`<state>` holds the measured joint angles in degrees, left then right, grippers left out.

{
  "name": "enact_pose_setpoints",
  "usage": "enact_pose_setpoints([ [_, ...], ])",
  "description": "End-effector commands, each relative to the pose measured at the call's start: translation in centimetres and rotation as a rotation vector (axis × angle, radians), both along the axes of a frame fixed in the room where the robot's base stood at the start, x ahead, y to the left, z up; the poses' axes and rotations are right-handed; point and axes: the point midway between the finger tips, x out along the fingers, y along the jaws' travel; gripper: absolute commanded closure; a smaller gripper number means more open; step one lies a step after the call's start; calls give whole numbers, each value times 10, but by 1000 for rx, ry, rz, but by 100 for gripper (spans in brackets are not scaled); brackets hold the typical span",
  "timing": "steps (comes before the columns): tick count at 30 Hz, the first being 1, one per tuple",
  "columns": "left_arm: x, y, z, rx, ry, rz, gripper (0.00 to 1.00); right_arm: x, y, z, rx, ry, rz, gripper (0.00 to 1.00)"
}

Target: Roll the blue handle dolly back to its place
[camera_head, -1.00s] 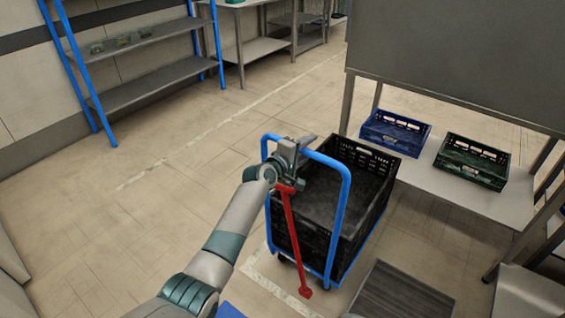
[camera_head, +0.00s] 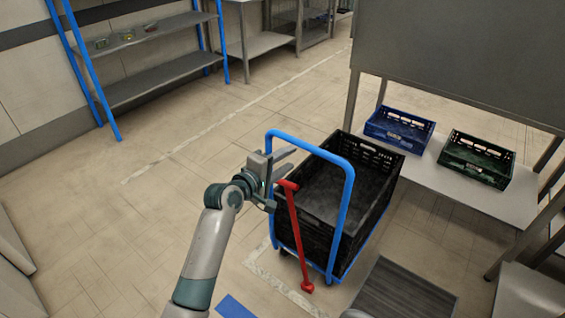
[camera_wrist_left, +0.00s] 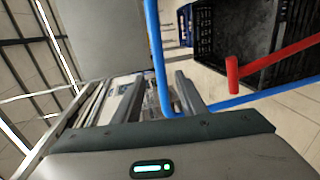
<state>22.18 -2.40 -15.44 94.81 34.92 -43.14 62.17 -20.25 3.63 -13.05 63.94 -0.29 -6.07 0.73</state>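The dolly with the blue handle (camera_head: 344,205) stands in the middle of the head view, carrying a black crate (camera_head: 385,165). A red bar (camera_head: 296,240) with a short crosspiece slants down its near side. My left gripper (camera_head: 287,160) is at the left side of the blue handle, near its upper part and just above the red bar's top. Its fingers are apart. In the left wrist view, the blue handle (camera_wrist_left: 155,45) shows between the two fingers (camera_wrist_left: 157,95); I cannot tell whether they touch it. My right gripper is not in view.
A pale floor line (camera_head: 285,288) and a blue floor patch (camera_head: 234,307) lie near the dolly. A grey ridged platform (camera_head: 405,290) is close on its right. A table (camera_head: 480,200) holds blue and green crates. A blue-framed shelf (camera_head: 160,80) stands back left; floor between is clear.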

Motion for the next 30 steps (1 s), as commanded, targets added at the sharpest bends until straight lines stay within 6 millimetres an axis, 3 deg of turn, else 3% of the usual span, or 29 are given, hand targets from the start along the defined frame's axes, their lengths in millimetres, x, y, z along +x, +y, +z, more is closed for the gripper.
enact_pose_setpoints([
  [7,-12,10,3,1,-1,1,62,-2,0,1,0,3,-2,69],
  [30,-13,10,4,0,0,0,62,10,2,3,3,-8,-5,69],
])
